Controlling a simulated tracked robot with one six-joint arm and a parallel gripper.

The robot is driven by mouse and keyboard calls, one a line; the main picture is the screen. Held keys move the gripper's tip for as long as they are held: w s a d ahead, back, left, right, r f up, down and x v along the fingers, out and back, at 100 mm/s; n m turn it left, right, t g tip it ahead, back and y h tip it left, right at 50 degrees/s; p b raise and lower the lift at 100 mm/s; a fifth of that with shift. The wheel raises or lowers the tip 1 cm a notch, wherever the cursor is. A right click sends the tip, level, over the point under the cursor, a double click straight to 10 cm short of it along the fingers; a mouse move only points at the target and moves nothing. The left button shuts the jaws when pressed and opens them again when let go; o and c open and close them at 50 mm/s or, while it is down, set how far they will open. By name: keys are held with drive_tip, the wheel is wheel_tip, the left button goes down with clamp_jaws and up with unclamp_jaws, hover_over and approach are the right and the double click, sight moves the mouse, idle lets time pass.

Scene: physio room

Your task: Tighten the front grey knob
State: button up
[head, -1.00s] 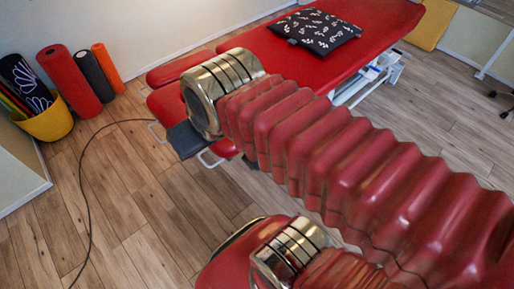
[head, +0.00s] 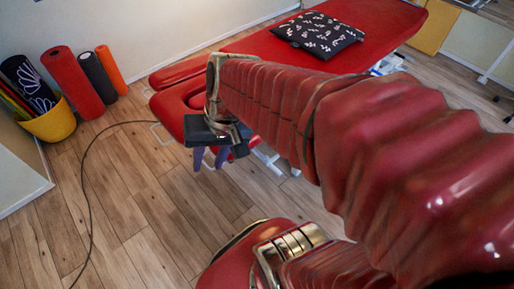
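The red treatment table (head: 262,42) stands at the back, its split head end pointing left towards my arm. I cannot make out a grey knob; my arm covers much of the table's near side. My gripper (head: 210,160) hangs below a dark block at the end of my arm, just in front of the table's head end. Its two bluish fingers point down and stand apart, with nothing visible between them. I cannot tell whether it touches anything.
A black patterned pillow (head: 318,34) lies on the table. A yellow basket (head: 52,124), a red roll (head: 72,82), a black roll (head: 97,74) and an orange roll (head: 112,70) stand by the wall. A dark cable (head: 88,190) crosses the otherwise clear wooden floor at left.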

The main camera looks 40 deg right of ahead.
drive_tip(key=w+d+f+m+y, duration=0.3)
drive_tip(key=d+f+m+y, duration=0.2)
drive_tip(key=f+m, duration=0.35)
drive_tip(key=m+t+h, duration=0.7)
drive_tip(key=m+t, duration=0.4)
drive_tip(key=m, duration=1.2)
approach(265, 157)
drive_tip(key=shift+s+d+f, duration=0.25)
drive_tip(key=shift+s+d, duration=0.2)
drive_tip(key=shift+d, duration=0.05)
drive_tip(key=shift+w, duration=0.15)
drive_tip(key=shift+a+x, duration=0.1)
drive_tip(key=shift+x, duration=3.3)
drive_tip(key=shift+a+x, duration=0.15)
drive_tip(key=shift+x, duration=3.25)
drive_tip(key=shift+c, duration=0.3)
